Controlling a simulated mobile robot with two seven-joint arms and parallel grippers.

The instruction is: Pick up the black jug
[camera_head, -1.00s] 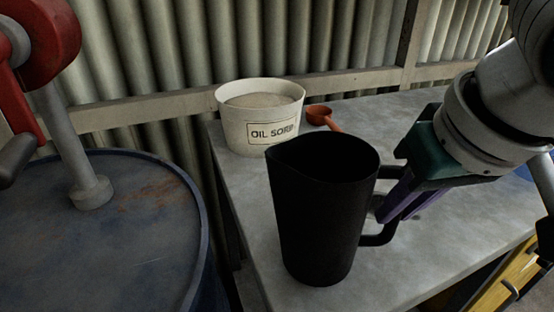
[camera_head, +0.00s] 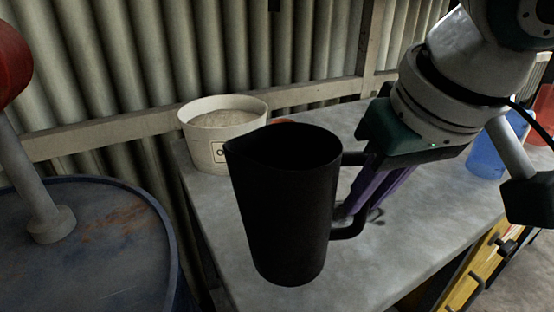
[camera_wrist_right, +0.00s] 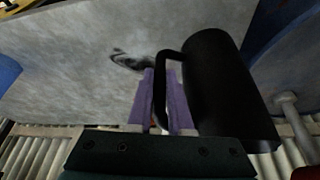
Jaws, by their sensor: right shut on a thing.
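The black jug (camera_head: 285,210) is upright, with its open top facing up and its handle to the right. It appears held just above the grey bench. My right gripper (camera_head: 352,203) is to the right of the jug, its purple fingers shut on the handle. In the right wrist view, the handle passes between the two fingers of the gripper (camera_wrist_right: 160,80), and the jug body (camera_wrist_right: 220,90) is to the right. The jug's contents are too dark to tell. My left gripper is not in view.
A white tub (camera_head: 205,150) of grainy material stands on the bench (camera_head: 400,260) behind the jug, with a red scoop partly hidden. A blue drum (camera_head: 75,250) is at left. A blue container (camera_head: 487,155) is at right. A corrugated wall is behind.

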